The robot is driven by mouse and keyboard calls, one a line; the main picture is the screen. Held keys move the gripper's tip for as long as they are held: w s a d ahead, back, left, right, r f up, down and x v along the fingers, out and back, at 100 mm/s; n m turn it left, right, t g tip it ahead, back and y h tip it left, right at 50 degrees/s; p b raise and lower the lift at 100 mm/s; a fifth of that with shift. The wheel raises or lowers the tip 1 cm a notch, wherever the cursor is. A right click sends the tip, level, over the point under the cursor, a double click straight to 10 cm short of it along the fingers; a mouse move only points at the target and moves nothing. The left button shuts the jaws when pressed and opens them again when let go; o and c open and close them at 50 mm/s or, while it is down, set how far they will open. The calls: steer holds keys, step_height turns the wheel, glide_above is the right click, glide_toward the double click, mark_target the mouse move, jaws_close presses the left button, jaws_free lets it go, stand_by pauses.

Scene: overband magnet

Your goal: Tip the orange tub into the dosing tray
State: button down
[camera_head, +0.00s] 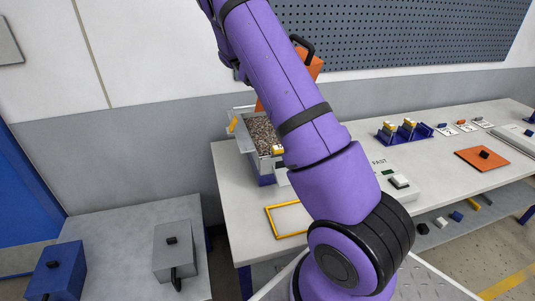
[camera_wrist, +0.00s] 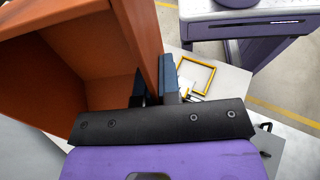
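The orange tub (camera_head: 316,66) is held up tilted above the dosing tray, partly hidden behind my arm; a black handle shows on it. The grey-walled dosing tray (camera_head: 241,137) stands at the left end of the bench and holds brown-grey granules; its right part is hidden by my arm. In the wrist view the tub (camera_wrist: 82,28) fills the left side, and the part of its inside that shows looks empty. My gripper (camera_wrist: 156,82) has its fingers on either side of the tub's wall and appears shut on it. In the head view my gripper is hidden.
A yellow frame (camera_head: 286,220) marks a bare patch of bench in front of the tray. Further right are a blue rack (camera_head: 404,132) and an orange plate (camera_head: 483,159). A low table at left bears a grey box (camera_head: 173,250) and a blue box (camera_head: 57,270).

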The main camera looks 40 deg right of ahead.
steer(key=s+t, duration=0.1)
steer(key=s+f+t, duration=0.1)
steer(key=s, duration=0.1)
steer(key=s+f+t, duration=0.1)
steer(key=t, duration=0.1)
steer(key=shift+s+d+f, duration=0.1)
steer(key=shift+s+d, duration=0.05)
steer(key=shift+f, duration=0.1)
steer(key=shift+s+d+f+t+y, duration=0.1)
steer(key=shift+s+f+t, duration=0.35)
steer(key=shift+f+t, duration=0.4)
steer(key=shift+s+a+f+t+y, duration=0.1)
steer(key=shift+s+f+t, duration=0.45)
steer(key=shift+t, duration=0.4)
steer(key=shift+s+d+f+t+y, duration=0.1)
steer(key=shift+s+f+t, duration=0.25)
steer(key=shift+f+t, duration=0.55)
steer(key=shift+f+t, duration=2.5)
